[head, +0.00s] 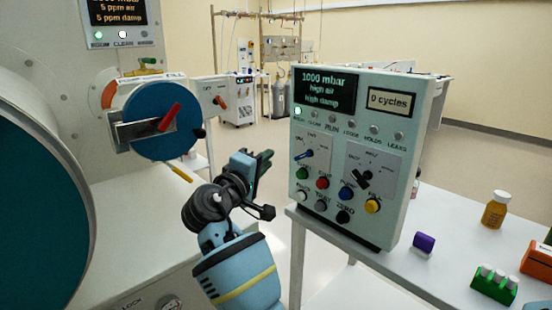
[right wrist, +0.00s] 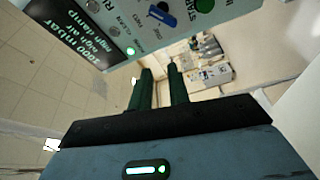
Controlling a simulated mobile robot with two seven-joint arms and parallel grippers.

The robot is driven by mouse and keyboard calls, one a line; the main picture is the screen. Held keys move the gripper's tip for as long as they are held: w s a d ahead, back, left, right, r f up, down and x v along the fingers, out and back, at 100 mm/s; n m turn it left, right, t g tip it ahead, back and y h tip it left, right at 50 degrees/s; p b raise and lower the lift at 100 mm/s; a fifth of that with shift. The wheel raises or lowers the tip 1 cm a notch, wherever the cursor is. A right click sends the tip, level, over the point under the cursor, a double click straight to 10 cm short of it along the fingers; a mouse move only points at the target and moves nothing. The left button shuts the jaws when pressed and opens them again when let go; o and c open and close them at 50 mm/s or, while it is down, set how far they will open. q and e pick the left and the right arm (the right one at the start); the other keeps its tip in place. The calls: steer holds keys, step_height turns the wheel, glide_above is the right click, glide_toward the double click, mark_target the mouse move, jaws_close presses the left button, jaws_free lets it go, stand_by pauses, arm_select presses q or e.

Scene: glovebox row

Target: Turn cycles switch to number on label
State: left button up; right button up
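The control box (head: 423,113) stands upright on a white table. Its label (head: 389,101) reads "0 cycles". Two rotary switches show on its face: a blue-handled one (head: 303,153) on the left and a black-handled one (head: 362,177) on the right. My left gripper is not in view.
Several coloured push buttons (head: 322,183) sit below the switches. The display (head: 325,89) reads "1000 mbar, high air, high damp". A purple-capped jar (head: 423,243), an amber bottle (head: 495,210) and a green rack (head: 494,285) stand right of the box. A blue round door (head: 160,120) is left.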

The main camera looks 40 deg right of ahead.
mark_target(302, 155)
steer(key=o, duration=0.5)
steer(key=m+g, duration=0.1)
steer(key=d+m, duration=0.1)
steer(key=m, duration=0.1)
steer(key=shift+w+d+f+g, duration=0.15)
steer(key=shift+f+g, duration=0.15)
steer(key=shift+g, duration=0.1)
steer(key=shift+c, duration=0.2)
steer(key=o, duration=0.5)
steer(key=m, duration=0.1)
steer(key=d+m+g, duration=0.1)
steer(key=m, duration=0.1)
steer(key=m+g, duration=0.1)
steer(key=shift+d+f+m+b, duration=0.3)
steer(key=shift+f, duration=0.05)
steer(key=m, duration=0.1)
steer(key=d+m+g, duration=0.1)
steer(key=m, duration=0.1)
steer(key=m+g, duration=0.1)
steer(key=shift+s+d+f+m+h, duration=0.2)
steer(key=shift+s+m+h, duration=0.1)
steer(key=shift+m, duration=0.1)
steer(key=shift+w+d+p, duration=0.2)
steer(key=shift+d+p, duration=0.05)
steer(key=shift+d, duration=1.7)
steer(key=shift+w+d+p, duration=0.2)
steer(key=shift+d, duration=1.75)
steer(key=c, duration=1)
